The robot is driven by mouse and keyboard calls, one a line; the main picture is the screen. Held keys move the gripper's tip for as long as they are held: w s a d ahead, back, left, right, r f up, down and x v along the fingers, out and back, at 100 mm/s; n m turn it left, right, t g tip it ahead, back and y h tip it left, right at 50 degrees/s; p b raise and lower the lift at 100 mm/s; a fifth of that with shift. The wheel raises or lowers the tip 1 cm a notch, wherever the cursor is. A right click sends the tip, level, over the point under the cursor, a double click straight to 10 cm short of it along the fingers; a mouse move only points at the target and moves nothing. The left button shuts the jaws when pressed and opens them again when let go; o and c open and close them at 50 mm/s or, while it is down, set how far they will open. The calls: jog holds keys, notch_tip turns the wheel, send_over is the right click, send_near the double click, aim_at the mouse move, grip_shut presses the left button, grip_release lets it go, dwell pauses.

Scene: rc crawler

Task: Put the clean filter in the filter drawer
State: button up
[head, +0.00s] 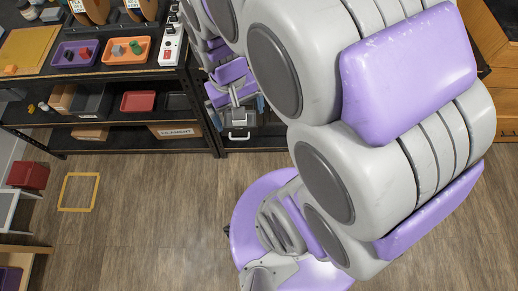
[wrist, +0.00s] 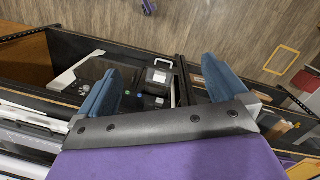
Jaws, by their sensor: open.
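My gripper (wrist: 160,86) has its two blue fingers spread wide, with nothing visible held between them. In the head view my gripper (head: 242,108) is at the black shelf unit, partly hidden by my arm. Between and beyond the fingers in the wrist view is a dark drawer-like unit with a pale handle (wrist: 163,63). The same pale handle shows low on the shelf in the head view (head: 239,136). I cannot tell for sure whether this is the filter drawer. I cannot make out the clean filter in either view.
A red tray (head: 138,101) is on the lower shelf. A yellow square (head: 79,192) marks the floor. Open wooden floor (head: 150,220) lies in front.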

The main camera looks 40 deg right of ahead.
jog(key=s+a+r+n, duration=0.1)
jog(key=s, duration=0.5)
jog(key=s+a+r, duration=0.1)
jog(key=s+r, duration=0.1)
jog(key=s, duration=0.4)
jog(key=shift+s+a+n+g, duration=0.3)
jog(key=shift+a+n, duration=0.05)
jog(key=shift+n, duration=0.05)
jog(key=shift+d, duration=0.15)
